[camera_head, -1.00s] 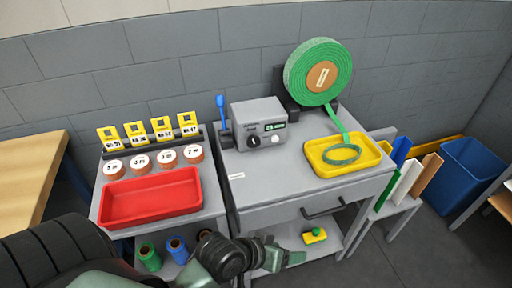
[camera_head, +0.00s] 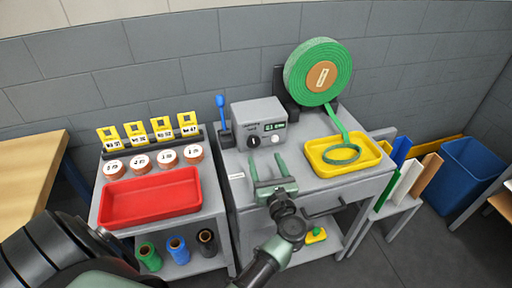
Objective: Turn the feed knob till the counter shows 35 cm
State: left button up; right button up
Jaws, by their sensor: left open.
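The feed counter box (camera_head: 260,117) is grey and stands on the grey workbench. Its black feed knob (camera_head: 254,142) is on the left of the front face, with a white button (camera_head: 275,139) to the right. The small green counter display (camera_head: 274,127) is lit, but its digits are too small to read surely. A big green strap roll (camera_head: 318,72) stands behind, and its strap runs down into a yellow tray (camera_head: 362,168). My left gripper (camera_head: 268,168) is open and empty, its fingers pointing at the box, a little in front of and below the knob. My right gripper is not in view.
A red tray (camera_head: 150,222), white-labelled round pieces and yellow tags are on the left bench. A blue-handled tool (camera_head: 221,103) stands in a holder left of the box. The bench front between box and yellow tray is clear.

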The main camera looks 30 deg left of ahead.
aim_at(254, 143)
pick_arm(q)
jog(key=shift+s+a+f+n+g, duration=0.15)
jog(key=shift+a+f+n+g, duration=0.15)
jog(key=shift+n, duration=0.1)
jog(key=shift+a, duration=0.2)
jog(key=p+x, duration=0.1)
jog(key=x, duration=0.6)
jog(key=shift+p, duration=0.4)
jog(key=c, duration=1.4)
jog(key=shift+m, duration=0.8)
jog(key=o, duration=1.4)
